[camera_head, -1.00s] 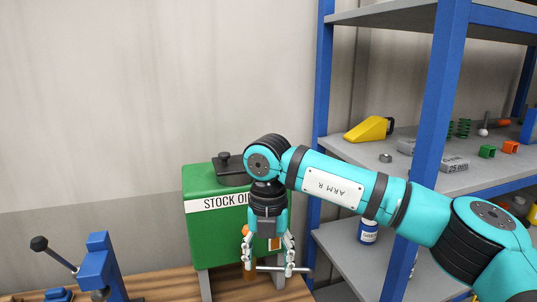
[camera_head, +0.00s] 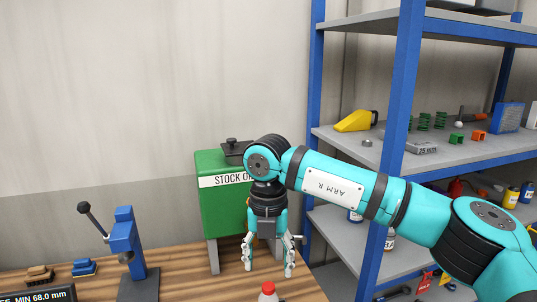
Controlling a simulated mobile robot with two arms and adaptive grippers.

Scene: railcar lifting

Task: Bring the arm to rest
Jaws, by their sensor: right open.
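My right arm (camera_head: 335,187), marked "ARM R", reaches in from the right. Its right gripper (camera_head: 268,268) points down over the right part of the wooden bench (camera_head: 190,262), its two fingers spread apart with nothing between them. The gripper is in front of the green stock oil tank (camera_head: 222,205) and hides part of its right side. A bottle with a red cap (camera_head: 267,289) shows at the bottom edge, nearer than the gripper and apart from it in the picture. My left gripper is not in view.

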